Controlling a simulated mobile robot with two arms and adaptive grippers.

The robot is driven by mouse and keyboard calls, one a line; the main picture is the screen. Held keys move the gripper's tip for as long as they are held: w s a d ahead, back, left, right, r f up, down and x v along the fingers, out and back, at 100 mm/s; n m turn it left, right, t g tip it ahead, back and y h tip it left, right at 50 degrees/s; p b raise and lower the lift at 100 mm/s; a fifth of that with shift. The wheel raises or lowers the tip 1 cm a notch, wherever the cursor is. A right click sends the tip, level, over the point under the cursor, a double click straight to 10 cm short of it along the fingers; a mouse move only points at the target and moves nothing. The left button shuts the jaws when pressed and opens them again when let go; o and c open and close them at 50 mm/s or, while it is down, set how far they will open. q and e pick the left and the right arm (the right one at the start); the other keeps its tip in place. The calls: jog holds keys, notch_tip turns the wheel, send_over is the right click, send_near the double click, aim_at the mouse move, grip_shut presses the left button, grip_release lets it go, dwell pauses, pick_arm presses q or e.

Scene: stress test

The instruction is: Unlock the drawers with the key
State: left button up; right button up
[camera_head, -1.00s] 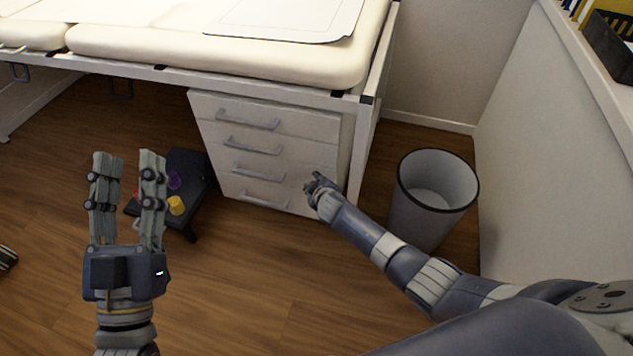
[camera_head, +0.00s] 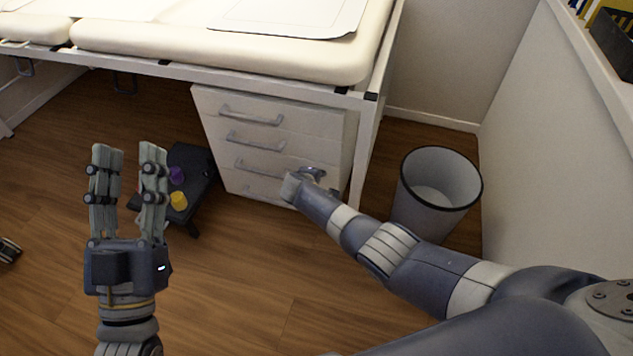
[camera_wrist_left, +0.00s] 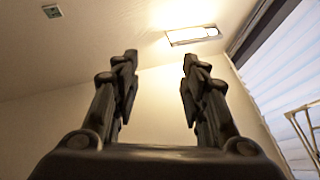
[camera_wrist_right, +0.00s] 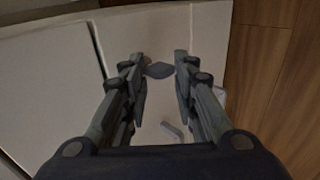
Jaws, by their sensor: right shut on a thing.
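The white drawer cabinet (camera_head: 300,122) stands under the bed, with grey bar handles on its stacked drawers, which look closed. My right gripper (camera_head: 312,173) is in front of the cabinet's lower right part and hides some of it. In the right wrist view my right gripper (camera_wrist_right: 158,72) is shut on a small dark piece (camera_wrist_right: 159,70), which looks like the key's head. The pale cabinet front (camera_wrist_right: 60,90) is close behind it. I cannot tell whether the key touches the cabinet or a lock. My left gripper (camera_head: 129,155) is open, empty and raised, away from the cabinet.
A grey bin (camera_head: 438,190) stands right of the cabinet, near my right arm. A low black stool (camera_head: 190,175) with small purple and yellow items is left of the cabinet. The cream bed (camera_head: 230,50) overhangs the cabinet. The floor in front is clear.

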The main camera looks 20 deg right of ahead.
pick_arm(q)
jog(key=shift+s+r+t, duration=0.4)
jog(key=shift+s+r, duration=0.05)
jog(key=shift+r, duration=0.2)
pick_arm(e)
jog(key=shift+a, duration=0.1)
jog(key=o, duration=0.8)
jog(key=shift+w, duration=0.1)
jog(key=shift+c, duration=0.2)
jog(key=v, duration=1.2)
